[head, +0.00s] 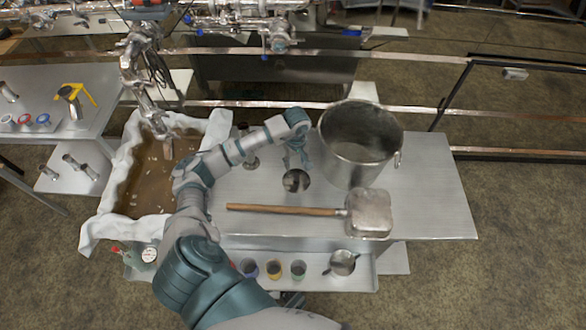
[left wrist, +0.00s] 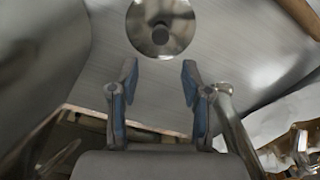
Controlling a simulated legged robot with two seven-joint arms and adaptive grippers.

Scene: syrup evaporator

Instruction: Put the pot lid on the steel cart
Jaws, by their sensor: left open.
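The pot lid (head: 296,182) is a small round shiny steel disc lying on the steel cart's top (head: 440,205), just in front of my left gripper. In the left wrist view the lid (left wrist: 178,12) shows its dark round knob near the top edge, beyond the fingertips. My left gripper (head: 296,160) points down close to the lid. Its two fingers (left wrist: 158,78) stand apart with nothing between them, so it is open. Whether a finger touches the lid cannot be told. My right gripper is not in view.
A large steel pot (head: 345,160) stands right of the gripper. A square metal scoop (head: 370,212) with a wooden handle (head: 285,210) lies in front. A cloth-lined tray (head: 128,185) is at left. Cups and a small pan (head: 342,262) stand on the lower shelf. The cart top's right end is bare.

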